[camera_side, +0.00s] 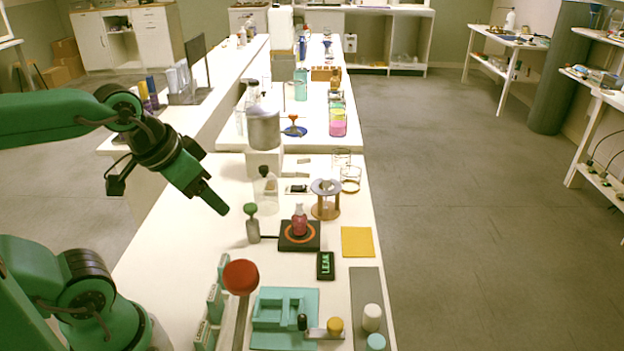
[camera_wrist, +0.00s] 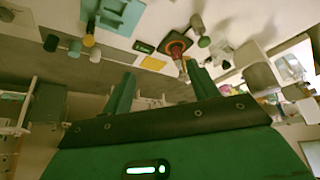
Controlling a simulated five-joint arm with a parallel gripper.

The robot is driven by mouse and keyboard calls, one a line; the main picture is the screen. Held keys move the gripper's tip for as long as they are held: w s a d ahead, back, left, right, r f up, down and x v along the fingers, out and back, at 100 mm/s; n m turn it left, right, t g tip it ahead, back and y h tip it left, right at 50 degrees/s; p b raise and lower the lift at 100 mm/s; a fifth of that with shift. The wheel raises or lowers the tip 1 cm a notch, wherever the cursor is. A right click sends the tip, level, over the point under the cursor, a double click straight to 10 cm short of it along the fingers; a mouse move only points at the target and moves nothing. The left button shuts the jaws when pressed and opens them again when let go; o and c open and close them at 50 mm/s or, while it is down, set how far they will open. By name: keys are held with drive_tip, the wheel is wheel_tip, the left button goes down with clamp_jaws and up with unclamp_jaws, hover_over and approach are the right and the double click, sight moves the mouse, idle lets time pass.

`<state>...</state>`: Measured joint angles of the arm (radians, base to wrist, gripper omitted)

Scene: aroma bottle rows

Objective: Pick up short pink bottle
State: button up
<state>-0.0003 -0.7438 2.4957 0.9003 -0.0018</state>
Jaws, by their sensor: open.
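A small pink-red flask-shaped bottle (camera_side: 299,222) stands upright on a black plate with an orange ring (camera_side: 287,244) in the side view. It also shows in the wrist view (camera_wrist: 177,52), ahead of the fingers and between their lines. A clear container with pink and yellow contents (camera_side: 338,126) stands farther back on the bench; I cannot tell which of the two is the short pink bottle. My gripper (camera_side: 222,210) is above the bench, left of the flask and apart from it. In the wrist view, its fingers (camera_wrist: 160,73) are spread and empty.
A green-topped grey bottle (camera_side: 252,225) stands between my gripper and the flask. A wooden hourglass-like stand (camera_side: 326,200) is behind the flask on the right. A red round knob (camera_side: 241,277) and a teal tray (camera_side: 270,337) are in front. A yellow square (camera_side: 357,242) lies right.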

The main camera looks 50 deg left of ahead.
drive_tip(key=w, duration=0.1)
drive_tip(key=n+g, duration=0.3)
drive_tip(key=g, duration=0.1)
approach(299, 202)
drive_tip(key=s+d, duration=0.1)
drive_tip(key=s, duration=0.4)
drive_tip(key=shift+n+g, duration=0.7)
drive_tip(key=w+f, duration=0.4)
drive_tip(key=w+a+f, duration=0.1)
drive_tip(key=w+f, duration=0.1)
drive_tip(key=shift+f, duration=0.25)
drive_tip(key=shift+w+f, duration=0.25)
drive_tip(key=shift+f, duration=1.45)
drive_tip(key=shift+f, duration=2.6)
